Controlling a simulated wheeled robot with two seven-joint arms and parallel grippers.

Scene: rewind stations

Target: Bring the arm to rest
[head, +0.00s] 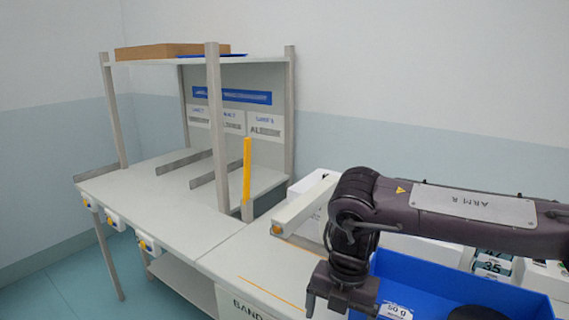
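My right arm, marked "ARM R", comes in from the right edge above the worktop. Its forearm reaches left and its wrist bends down. My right gripper (341,300) points down just left of the blue bin (455,270), over or close to the bin's left edge. Its fingertips are dark and small at the bottom of the picture, so I cannot tell whether they are open or shut. I see nothing held in it. My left gripper is not in view.
The blue bin holds a dark round thing (478,312). Behind the arm are white boxes (495,265). A grey workstation (150,195) with a shelf, posts and an upright yellow bar (247,170) stands left. Its front worktop looks largely clear.

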